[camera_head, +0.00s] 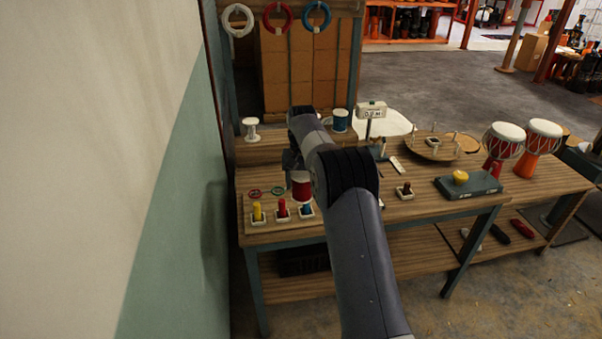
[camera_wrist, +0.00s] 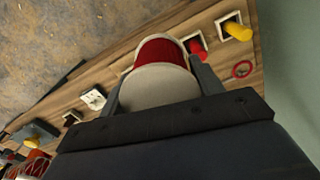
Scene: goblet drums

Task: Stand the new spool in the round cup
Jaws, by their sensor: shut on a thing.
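A spool with red winding and a pale end disc (camera_wrist: 160,88) is held between the two fingers of my gripper (camera_wrist: 162,80). In the head view the red spool (camera_head: 301,189) hangs above the left front of the bench, over the row of small holders, apparently upright. My gripper (camera_head: 296,166) is shut on it there, partly hidden by my arm. I cannot make out a round cup for certain; the holders that show clearly look square. A white spool (camera_head: 251,129) and a blue spool (camera_head: 340,121) stand on the raised shelf at the back.
Pale holders carry a yellow peg (camera_head: 257,212), a red peg (camera_head: 282,209) and a blue peg (camera_head: 306,209). A red ring (camera_head: 254,193) and a green ring (camera_head: 278,190) lie behind them. Rightward are a round wooden tray (camera_head: 432,154), a yellow-button box (camera_head: 468,186) and drums (camera_head: 541,140).

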